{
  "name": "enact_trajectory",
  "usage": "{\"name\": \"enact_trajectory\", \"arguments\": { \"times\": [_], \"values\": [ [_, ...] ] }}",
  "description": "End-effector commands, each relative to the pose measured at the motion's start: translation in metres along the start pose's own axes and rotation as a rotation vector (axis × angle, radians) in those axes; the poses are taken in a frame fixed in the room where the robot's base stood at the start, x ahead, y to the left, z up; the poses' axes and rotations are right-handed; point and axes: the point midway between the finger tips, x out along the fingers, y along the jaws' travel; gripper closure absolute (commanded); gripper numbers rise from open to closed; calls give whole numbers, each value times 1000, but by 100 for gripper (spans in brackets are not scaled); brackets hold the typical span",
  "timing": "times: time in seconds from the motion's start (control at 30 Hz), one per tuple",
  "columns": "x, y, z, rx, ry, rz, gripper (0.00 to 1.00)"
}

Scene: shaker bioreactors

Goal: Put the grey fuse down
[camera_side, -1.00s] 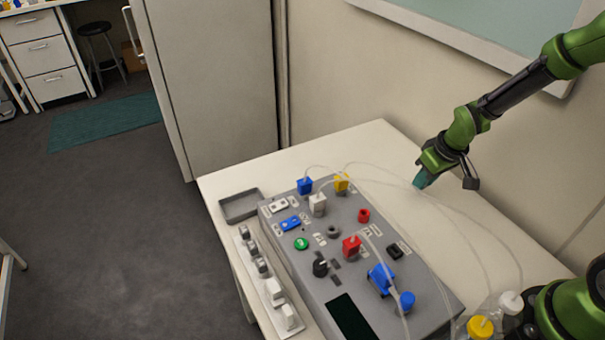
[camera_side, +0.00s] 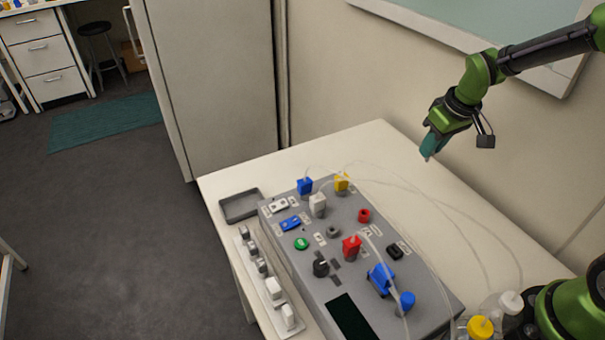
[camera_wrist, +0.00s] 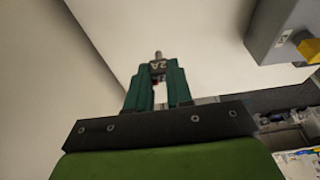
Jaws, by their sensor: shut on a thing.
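My gripper (camera_side: 432,146) is in the air above the back right of the table, behind the grey console (camera_side: 338,288). Its teal fingers are shut on the grey fuse (camera_wrist: 158,66), which shows in the wrist view with a "2A" label and a metal tip pointing away from the fingers. In the side view only the fuse's small pale tip (camera_side: 427,158) shows below the fingers. The fuse is clear of the table and the console.
An empty shallow grey tray (camera_side: 226,219) lies at the table's left edge. A pale strip (camera_side: 249,277) with several switches or plugs runs beside the console. Blue, white, yellow and red plugs with thin tubes stand on the console. Capped bottles (camera_side: 481,327) stand at front right.

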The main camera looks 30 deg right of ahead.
Motion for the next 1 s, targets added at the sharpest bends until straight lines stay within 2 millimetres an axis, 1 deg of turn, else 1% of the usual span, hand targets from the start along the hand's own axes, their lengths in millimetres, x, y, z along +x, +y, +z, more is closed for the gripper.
{"name": "enact_trajectory", "arguments": {
  "times": [0.07,0.17,0.27,0.3,0.37,0.4,0.47,0.5,0.53,0.57,0.6,0.67,0.7,0.8,0.9,1.0],
  "values": [
    [-2,-9,-16,-3,-1,-6,100],
    [0,-28,-43,-3,-8,-12,100],
    [5,-58,-75,-1,-16,-18,100],
    [8,-71,-88,1,-20,-19,100],
    [11,-93,-104,1,-23,-18,100],
    [13,-109,-114,2,-25,-18,100],
    [16,-133,-127,3,-27,-16,100],
    [18,-150,-135,3,-29,-15,100],
    [20,-164,-140,3,-29,-13,100],
    [21,-177,-144,3,-28,-11,100],
    [23,-196,-149,3,-28,-9,100],
    [26,-224,-154,1,-26,-6,100],
    [27,-242,-156,1,-24,-4,100],
    [30,-285,-156,0,-17,1,100],
    [30,-319,-153,-1,-9,2,100],
    [31,-341,-149,-1,-4,4,100]
  ]
}}
